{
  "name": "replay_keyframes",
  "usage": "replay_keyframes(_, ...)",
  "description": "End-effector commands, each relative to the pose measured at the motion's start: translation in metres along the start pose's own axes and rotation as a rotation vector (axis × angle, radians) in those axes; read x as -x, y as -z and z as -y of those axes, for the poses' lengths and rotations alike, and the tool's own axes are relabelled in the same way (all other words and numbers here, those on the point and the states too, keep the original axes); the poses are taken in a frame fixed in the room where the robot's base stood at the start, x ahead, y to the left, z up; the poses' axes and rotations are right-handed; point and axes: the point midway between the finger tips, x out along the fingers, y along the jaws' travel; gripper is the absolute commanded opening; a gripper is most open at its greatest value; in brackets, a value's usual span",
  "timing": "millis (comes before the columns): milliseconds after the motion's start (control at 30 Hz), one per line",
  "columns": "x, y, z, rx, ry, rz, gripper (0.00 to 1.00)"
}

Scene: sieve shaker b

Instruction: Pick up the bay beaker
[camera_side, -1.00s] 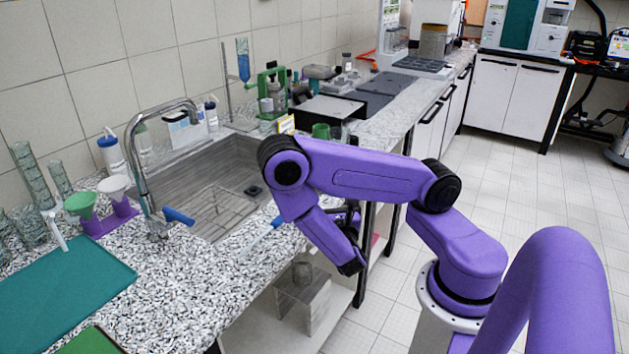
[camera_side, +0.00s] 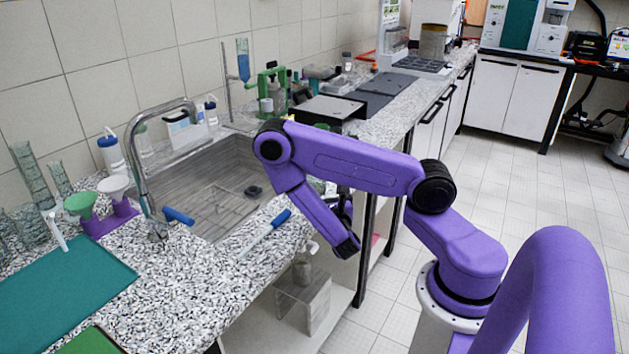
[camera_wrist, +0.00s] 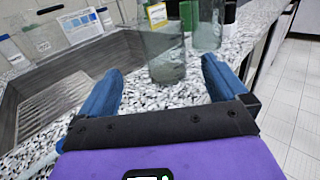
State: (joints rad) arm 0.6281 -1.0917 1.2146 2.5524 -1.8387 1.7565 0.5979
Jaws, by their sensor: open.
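A clear, grey-green glass beaker (camera_wrist: 166,52) stands upright on the speckled counter in the wrist view. It shows in the gap between the two blue fingers of my gripper (camera_wrist: 161,66). The fingers are spread and hold nothing. I cannot tell whether the beaker is between the fingertips or just beyond them. A second glass vessel (camera_wrist: 207,28) stands behind it to the right. In the side view my purple wrist hangs at the counter's front edge and largely hides the gripper and the beaker.
The sink (camera_side: 205,185) lies left of the arm, with a curved tap (camera_side: 140,160). A blue-handled tool (camera_side: 265,232) lies at its front edge. A yellow-edged card (camera_wrist: 157,14) stands behind the beaker. A clear box (camera_side: 303,300) sits on the shelf below the counter.

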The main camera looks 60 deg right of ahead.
Motion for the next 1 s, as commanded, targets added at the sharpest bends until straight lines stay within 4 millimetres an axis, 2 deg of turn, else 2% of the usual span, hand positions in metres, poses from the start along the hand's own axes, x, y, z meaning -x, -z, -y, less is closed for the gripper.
replay_keyframes(33, -0.01, -0.001, 0.002, -0.008, 0.011, 0.002, 1.0)
replay_keyframes(300, -0.052, -0.001, 0.002, -0.007, 0.008, 0.006, 1.0)
replay_keyframes(633, -0.076, 0.0, 0.003, -0.004, 0.006, 0.003, 1.0)
replay_keyframes(900, -0.112, 0.003, 0.006, -0.006, 0.007, 0.005, 1.0)
replay_keyframes(1000, -0.119, 0.003, 0.006, -0.003, 0.005, 0.004, 1.0)
